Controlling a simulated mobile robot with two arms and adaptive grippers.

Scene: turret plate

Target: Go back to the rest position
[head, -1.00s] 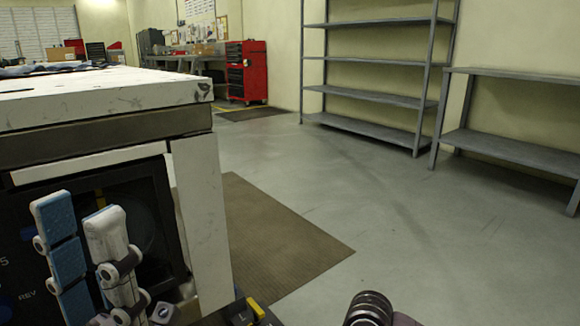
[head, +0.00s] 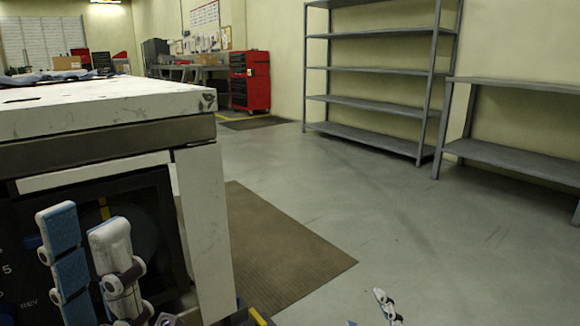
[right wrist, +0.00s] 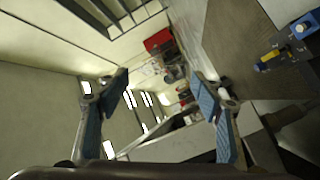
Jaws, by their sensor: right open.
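My left gripper (head: 82,220) is at the lower left of the head view, in front of the dark panel under the worktable. Its two fingers point up with a gap between them, and one blue pad shows. It looks open and empty. My right gripper (right wrist: 160,92) is open in the right wrist view, its blue-padded fingers wide apart with nothing between them. In the head view only a small part of it (head: 386,305) shows at the bottom edge, over the floor; the rest is out of frame.
A white-topped worktable (head: 110,103) stands close at the left. A brown mat (head: 290,255) lies beside it. Grey shelving (head: 375,104) and a low grey bench (head: 520,158) stand along the right wall. A red tool cabinet (head: 250,82) is far back. The middle floor is clear.

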